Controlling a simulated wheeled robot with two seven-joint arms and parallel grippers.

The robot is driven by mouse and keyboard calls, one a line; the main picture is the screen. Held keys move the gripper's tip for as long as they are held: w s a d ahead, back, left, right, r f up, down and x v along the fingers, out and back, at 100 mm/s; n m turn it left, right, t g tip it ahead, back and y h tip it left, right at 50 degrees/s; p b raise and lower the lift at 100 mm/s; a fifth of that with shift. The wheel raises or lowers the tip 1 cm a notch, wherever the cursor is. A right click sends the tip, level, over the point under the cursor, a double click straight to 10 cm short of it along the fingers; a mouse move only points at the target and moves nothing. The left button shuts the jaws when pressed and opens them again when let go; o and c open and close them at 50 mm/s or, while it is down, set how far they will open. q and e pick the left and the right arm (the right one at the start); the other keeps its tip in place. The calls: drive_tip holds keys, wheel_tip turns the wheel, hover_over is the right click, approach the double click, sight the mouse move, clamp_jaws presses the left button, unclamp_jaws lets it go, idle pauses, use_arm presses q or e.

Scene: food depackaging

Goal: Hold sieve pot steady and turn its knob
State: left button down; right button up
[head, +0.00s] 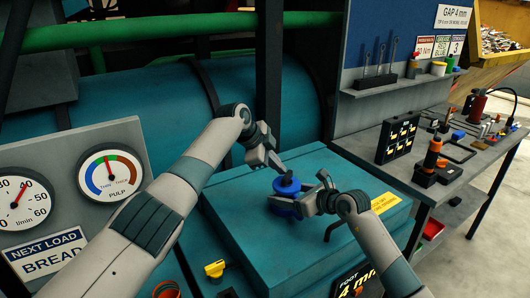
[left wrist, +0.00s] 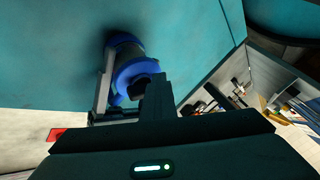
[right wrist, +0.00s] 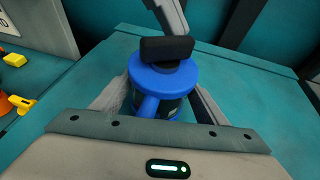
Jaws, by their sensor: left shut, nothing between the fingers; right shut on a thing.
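The sieve pot (head: 283,211), a dark cylinder with a blue lid, stands upright on the teal box top. It also shows in the left wrist view (left wrist: 130,68) and the right wrist view (right wrist: 170,82). Its dark knob (head: 287,184) sits on top. My right gripper (head: 301,203) is shut on the pot, with one finger on each side of its body in the right wrist view. My left gripper (head: 279,168) is shut and empty, its tips right above the lid by the knob. I cannot tell whether they touch the knob.
The teal box top (head: 235,215) is clear around the pot. A yellow valve handle (head: 214,269) is below left. The gauge panel (head: 75,190) stands at the left. A grey workbench (head: 455,170) with several tools is at the right.

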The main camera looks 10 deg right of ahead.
use_arm(q)
drive_tip(key=v, duration=1.1)
drive_tip(key=shift+a+r, duration=0.2)
drive_tip(key=shift+r, duration=0.1)
